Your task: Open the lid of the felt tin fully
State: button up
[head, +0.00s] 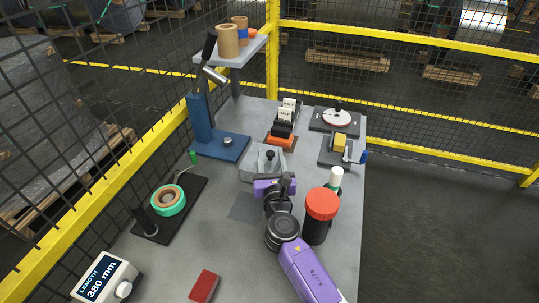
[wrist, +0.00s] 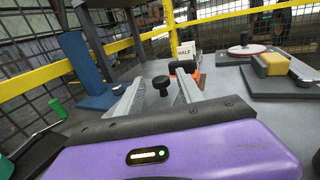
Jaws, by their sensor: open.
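A low pale grey piece with a black knob, which I take to be the felt tin (head: 263,160), sits mid-bench in the head view. The knob (wrist: 161,84) stands upright in the wrist view. My purple gripper (head: 267,165) points at it from the near side. In the wrist view the two grey fingers of my gripper (wrist: 157,92) are apart, one on each side of the knob, with no contact visible. The lid looks shut, though its edge and hinge are mostly hidden by my fingers and gripper body.
A red-capped dark jar (head: 320,215) and a white-capped bottle (head: 335,178) stand right of my wrist. A green tape roll (head: 168,201) lies left.

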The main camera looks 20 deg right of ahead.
jog(key=shift+x, duration=1.2)
grip_shut()
dwell(0.6)
